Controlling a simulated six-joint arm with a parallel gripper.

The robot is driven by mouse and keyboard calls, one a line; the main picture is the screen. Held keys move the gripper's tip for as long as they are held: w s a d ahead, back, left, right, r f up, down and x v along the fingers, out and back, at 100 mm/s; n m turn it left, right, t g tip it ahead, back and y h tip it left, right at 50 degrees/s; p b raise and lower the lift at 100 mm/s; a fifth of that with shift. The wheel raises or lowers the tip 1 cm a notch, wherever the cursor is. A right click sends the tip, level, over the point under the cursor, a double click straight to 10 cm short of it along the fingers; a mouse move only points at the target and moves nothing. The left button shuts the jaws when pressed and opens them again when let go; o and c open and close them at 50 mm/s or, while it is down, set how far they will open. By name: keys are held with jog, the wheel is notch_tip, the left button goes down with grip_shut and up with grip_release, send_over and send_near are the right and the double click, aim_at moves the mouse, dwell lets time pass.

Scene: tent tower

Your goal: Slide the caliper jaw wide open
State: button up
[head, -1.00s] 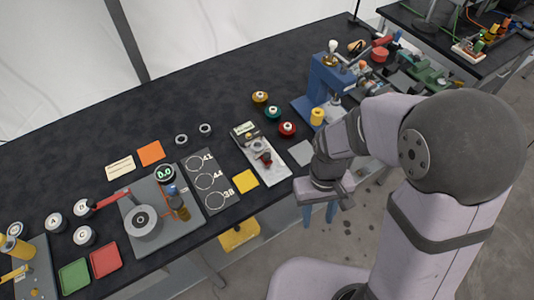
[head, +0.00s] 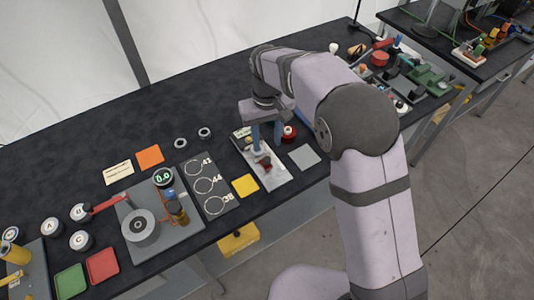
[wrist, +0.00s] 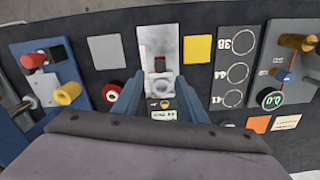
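A pale metal plate (head: 271,176) lies near the front of the black table, with a small red block (head: 265,163) and a silvery raised part on it. I cannot tell for sure that this is the caliper; no jaw is clearly readable. My gripper (head: 267,147) is over this plate, fingers pointing down. Part of the plate is hidden by the fingers.
A ring board marked 41, 44 and 38 (head: 208,184) and a yellow square (head: 245,186) lie left of the plate. A grey square (head: 305,157) lies right. A 0.0 display (head: 163,177) stands further left.

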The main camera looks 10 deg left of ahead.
aim_at(267, 159)
jog(key=shift+f+p, duration=1.25)
jog(key=shift+f, duration=2.4)
jog(key=shift+c, duration=0.6)
